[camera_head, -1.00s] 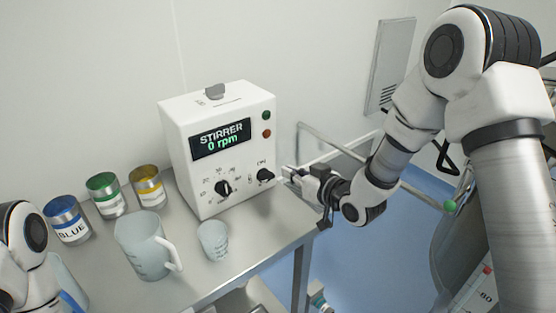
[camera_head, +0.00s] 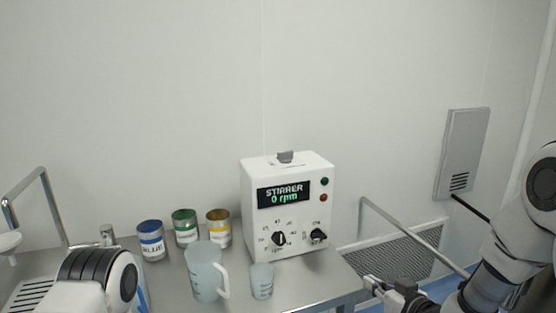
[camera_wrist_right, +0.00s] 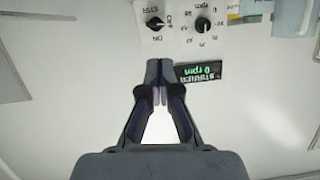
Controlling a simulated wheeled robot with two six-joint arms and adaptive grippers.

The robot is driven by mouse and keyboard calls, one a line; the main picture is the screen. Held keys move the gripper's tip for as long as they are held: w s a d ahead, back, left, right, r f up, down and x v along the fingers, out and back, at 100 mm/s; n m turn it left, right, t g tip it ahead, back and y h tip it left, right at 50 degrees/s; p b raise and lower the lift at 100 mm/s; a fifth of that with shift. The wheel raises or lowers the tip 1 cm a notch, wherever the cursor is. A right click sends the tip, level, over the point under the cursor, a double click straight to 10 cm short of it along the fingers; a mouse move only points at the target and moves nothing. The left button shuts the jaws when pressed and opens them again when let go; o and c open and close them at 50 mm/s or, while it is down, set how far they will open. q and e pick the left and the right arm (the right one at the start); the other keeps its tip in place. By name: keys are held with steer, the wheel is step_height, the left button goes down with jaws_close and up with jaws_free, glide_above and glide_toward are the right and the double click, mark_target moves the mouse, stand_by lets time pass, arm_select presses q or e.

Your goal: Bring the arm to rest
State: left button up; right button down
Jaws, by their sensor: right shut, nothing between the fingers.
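My right gripper (camera_head: 385,287) is at the lower right of the head view, to the right of the stirrer and apart from it. In the right wrist view the right gripper (camera_wrist_right: 159,92) is shut with its fingertips together and nothing between them. The white stirrer box (camera_head: 288,175) stands on the bench. Its display reads "STIRRER 0 rpm", and two black knobs sit below it. The stirrer's knobs and display (camera_wrist_right: 200,73) show upside down beyond the fingertips in the wrist view. Part of my left arm is at the lower left of the head view; its gripper is out of sight.
Blue (camera_head: 151,240), green (camera_head: 186,228) and yellow (camera_head: 218,228) labelled cans stand left of the stirrer on the metal bench (camera_head: 325,287). A jug (camera_head: 204,272) and a small cup (camera_head: 262,281) stand in front. A metal rail (camera_head: 410,232) is at the right.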

steer(key=s+f+m+g+h, duration=0.1)
steer(key=s+f+g, duration=0.2)
steer(key=s+f, duration=0.6)
steer(key=s+f+m+g+h, duration=0.1)
steer(key=s+f+g, duration=0.3)
steer(key=f, duration=0.9)
arm_select(q)
steer(key=shift+w+f, duration=0.15)
steer(key=shift+w, duration=0.1)
arm_select(e)
steer(key=s+d+f+g+h, duration=0.1)
steer(key=s+f+g, duration=0.2)
steer(key=s, duration=0.8)
steer(key=s+d+f+m+g+h, duration=0.1)
steer(key=s+d+f+g+h, duration=0.1)
steer(key=s, duration=0.9)
step_height(320, 180, down, 2)
steer(key=shift+d+f+m+g, duration=0.1)
steer(key=shift+d+m+g, duration=0.2)
steer(key=shift+g, duration=0.5)
arm_select(q)
steer(key=shift+c, duration=0.2)
